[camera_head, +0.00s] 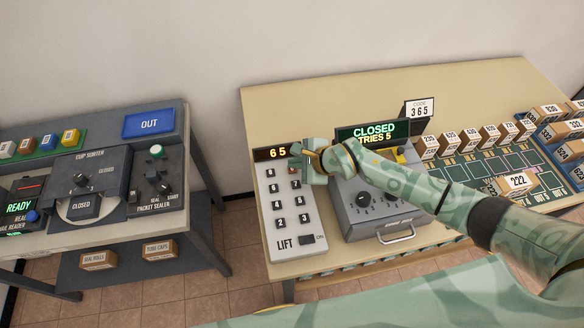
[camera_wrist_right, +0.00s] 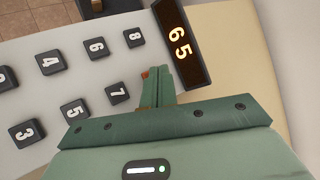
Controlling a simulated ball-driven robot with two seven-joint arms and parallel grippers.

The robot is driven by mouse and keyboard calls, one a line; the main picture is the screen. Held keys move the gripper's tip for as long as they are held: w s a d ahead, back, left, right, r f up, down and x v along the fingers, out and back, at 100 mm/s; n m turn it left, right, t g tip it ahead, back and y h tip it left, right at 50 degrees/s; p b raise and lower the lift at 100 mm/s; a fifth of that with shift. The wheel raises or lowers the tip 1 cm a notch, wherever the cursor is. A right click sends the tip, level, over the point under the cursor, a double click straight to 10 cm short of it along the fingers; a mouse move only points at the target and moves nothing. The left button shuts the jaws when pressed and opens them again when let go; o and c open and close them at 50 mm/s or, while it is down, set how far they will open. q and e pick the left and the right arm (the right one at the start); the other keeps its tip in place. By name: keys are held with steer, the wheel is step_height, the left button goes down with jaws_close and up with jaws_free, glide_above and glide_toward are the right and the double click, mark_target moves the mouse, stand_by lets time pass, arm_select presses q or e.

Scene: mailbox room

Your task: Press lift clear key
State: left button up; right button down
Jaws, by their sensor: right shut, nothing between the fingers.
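The white lift keypad (camera_head: 284,215) stands at the left end of the beige table, with several dark numbered keys and a "LIFT" label. Its display (camera_head: 271,153) reads 65; in the right wrist view the display (camera_wrist_right: 181,43) shows the same. My right gripper (camera_head: 299,164) is shut and empty over the keypad's upper right. Its fingertips (camera_wrist_right: 158,85) show just past the 7 key (camera_wrist_right: 116,94), beside the display. A small orange-red spot shows at the fingertips; the key there is mostly hidden, and I cannot tell contact. My left gripper is out of view.
A grey box with a dial (camera_head: 364,199) and a "CLOSED TRIES 5" screen (camera_head: 372,133) stands right of the keypad. Numbered boxes and a green slotted mat (camera_head: 458,176) lie further right. A dark workbench (camera_head: 187,131) stands left across a gap.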

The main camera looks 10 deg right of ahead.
mark_target(297, 171)
steer(key=shift+f+b, duration=0.3)
steer(key=shift+f, duration=0.35)
stand_by(0.9)
steer(key=shift+d+r+p, duration=0.15)
steer(key=shift+r+p, duration=0.7)
steer(key=shift+r, duration=0.1)
step_height(297, 171, up, 5)
steer(key=p, duration=0.4)
steer(key=shift+r+p, duration=0.1)
steer(key=shift+p, duration=0.25)
steer(key=shift+s+f, duration=0.1)
steer(key=shift+f, duration=0.1)
